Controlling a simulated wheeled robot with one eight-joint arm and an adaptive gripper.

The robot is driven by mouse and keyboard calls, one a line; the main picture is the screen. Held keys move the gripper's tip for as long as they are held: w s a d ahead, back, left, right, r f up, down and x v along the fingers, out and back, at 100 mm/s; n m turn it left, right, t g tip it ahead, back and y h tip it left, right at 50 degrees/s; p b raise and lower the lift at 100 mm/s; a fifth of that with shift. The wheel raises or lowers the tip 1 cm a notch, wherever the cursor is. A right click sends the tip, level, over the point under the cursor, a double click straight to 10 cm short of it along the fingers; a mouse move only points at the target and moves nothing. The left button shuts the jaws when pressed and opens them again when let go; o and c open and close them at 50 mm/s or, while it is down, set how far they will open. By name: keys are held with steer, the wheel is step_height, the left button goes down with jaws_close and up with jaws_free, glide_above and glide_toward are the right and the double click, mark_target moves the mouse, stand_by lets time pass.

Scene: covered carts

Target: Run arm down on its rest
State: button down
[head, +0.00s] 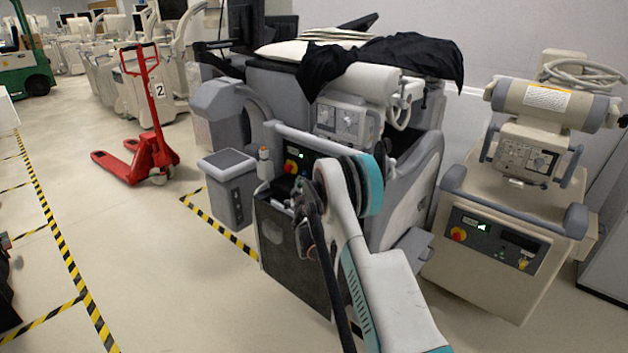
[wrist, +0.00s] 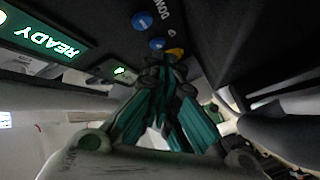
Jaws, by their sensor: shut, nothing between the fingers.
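The middle cart (head: 410,190) has a black cloth (head: 395,58) draped over its top and a pale cylindrical arm head (head: 365,82). Its panel carries a red button on yellow (head: 291,166) and a green display. In the wrist view a lit READY display (wrist: 53,35) is at the upper left. Two blue buttons (wrist: 142,20) (wrist: 157,44) sit on a dark panel beside lettering that looks like DOWN. My gripper (wrist: 163,68) is shut and empty, its tips close to the lower blue button and a yellow part (wrist: 175,53). I cannot tell whether they touch. My arm partly hides the panel in the head view.
A similar cart (head: 500,235), uncovered, stands close on the right. A red pallet jack (head: 150,150) is at the left. Yellow-black floor tape (head: 218,225) runs beside the middle cart. The floor at the left is mostly clear.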

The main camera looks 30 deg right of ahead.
steer(key=shift+s+a, duration=0.25)
steer(key=shift+a, duration=0.35)
steer(key=shift+s+a, duration=0.2)
steer(key=shift+a, duration=0.4)
steer(key=s+a+r+m+g, duration=0.1)
steer(key=s+a+r, duration=0.15)
steer(key=r, duration=0.45)
steer(key=s+a+r+m+g, duration=0.1)
steer(key=s+r+m, duration=0.15)
steer(key=r, duration=0.55)
steer(key=s+a+r+g, duration=0.1)
steer(key=s+a+r, duration=0.2)
steer(key=s+r, duration=0.3)
steer(key=s+a+r+g, duration=0.1)
steer(key=s+a+r, duration=0.15)
steer(key=s, duration=0.55)
steer(key=s+a+f+g+y, duration=0.1)
steer(key=s+a, duration=0.4)
steer(key=s, duration=0.7)
steer(key=s+a+f+m+g+y, duration=0.1)
steer(key=s+a, duration=0.4)
steer(key=s, duration=0.7)
steer(key=s+a+f+g+y, duration=0.2)
steer(key=s+a+y, duration=0.3)
steer(key=s, duration=0.8)
steer(key=shift+a+f+g, duration=0.4)
steer(key=shift+a+f, duration=0.05)
steer(key=shift+f, duration=0.05)
